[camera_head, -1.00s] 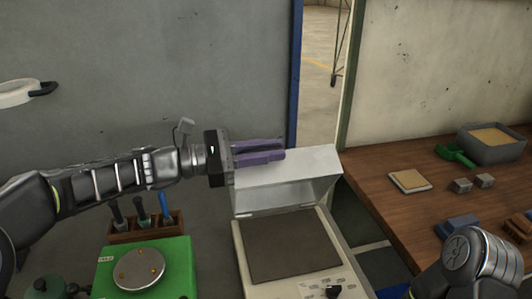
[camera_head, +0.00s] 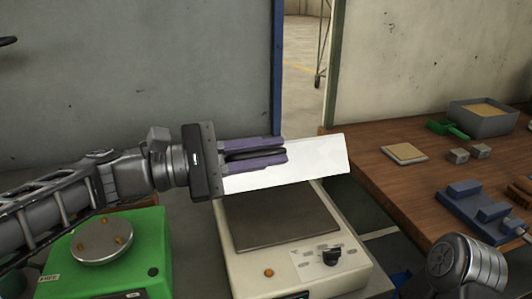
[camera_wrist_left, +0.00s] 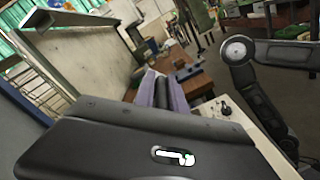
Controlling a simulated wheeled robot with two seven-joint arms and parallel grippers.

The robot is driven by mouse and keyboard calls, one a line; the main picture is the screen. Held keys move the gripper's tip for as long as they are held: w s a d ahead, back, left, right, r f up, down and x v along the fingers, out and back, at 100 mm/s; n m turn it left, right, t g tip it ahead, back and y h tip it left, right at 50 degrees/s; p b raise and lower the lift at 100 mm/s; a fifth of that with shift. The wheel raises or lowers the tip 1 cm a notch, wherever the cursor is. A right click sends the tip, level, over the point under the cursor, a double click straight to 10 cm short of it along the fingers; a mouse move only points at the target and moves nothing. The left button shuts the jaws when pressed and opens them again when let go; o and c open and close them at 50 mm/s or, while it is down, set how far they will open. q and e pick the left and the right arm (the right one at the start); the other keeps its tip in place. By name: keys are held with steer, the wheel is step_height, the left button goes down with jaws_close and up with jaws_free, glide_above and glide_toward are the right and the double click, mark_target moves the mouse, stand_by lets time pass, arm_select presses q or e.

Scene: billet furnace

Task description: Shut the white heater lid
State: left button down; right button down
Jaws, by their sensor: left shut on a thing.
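The white heater lid (camera_head: 318,158) is tilted up at the back of the cream heater body (camera_head: 250,265), its outer face towards me. The dark heating plate (camera_head: 275,215) is uncovered below it. My left gripper (camera_head: 286,151) reaches across the lid from the left, its purple fingers shut on the lid's black handle (camera_head: 250,154). In the left wrist view the purple fingers (camera_wrist_left: 161,92) show beyond the gripper body, with a dark bar between them. My right gripper is out of view; only part of my right arm shows at lower right.
A green device with a round metal plate (camera_head: 101,241) stands left of the heater. The wooden table (camera_head: 375,178) at right holds a grey sand tray (camera_head: 482,122), a green scoop (camera_head: 447,129), a square tile (camera_head: 404,153) and blue blocks (camera_head: 470,205). A grey wall stands behind.

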arm_select(q)
steer(key=c, duration=1.5)
jaws_free()
steer(key=shift+o, duration=0.2)
steer(key=shift+v, duration=3.95)
steer(key=shift+a, duration=0.1)
steer(key=shift+v, duration=1.1)
glide_toward(228, 158)
steer(key=shift+s+a, duration=0.1)
steer(key=shift+a, duration=0.25)
